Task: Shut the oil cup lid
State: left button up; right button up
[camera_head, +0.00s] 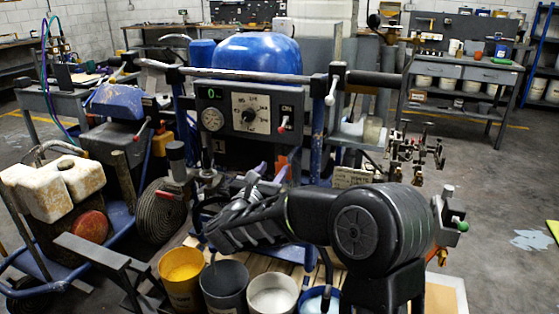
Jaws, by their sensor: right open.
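My right arm comes in from the lower right and reaches left across the front of the line striper (258,62). My right gripper (207,188) is at the arm's far end, small and dark against the machine's dark parts. It is open, and I see nothing held in it. I cannot make out the oil cup or its lid for certain. A small grey upright cylinder (176,156) stands just left of the gripper, but I cannot tell whether it is the cup. My forearm hides part of the machine's lower front. My left gripper is not in view.
A control panel (248,114) with a gauge and dial faces me. A yellow bucket (181,279), a dark bucket (224,287) and a white bucket (272,295) stand below my forearm. A coiled hose (160,211) is at the left. Open floor (495,200) lies at the right.

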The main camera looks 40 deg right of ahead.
aim_at(282, 159)
jog(key=x, duration=0.6)
jog(key=shift+w+d+p, duration=0.15)
jog(key=shift+d+p, duration=0.05)
jog(key=shift+p, duration=0.2)
grip_shut()
dwell(1.0)
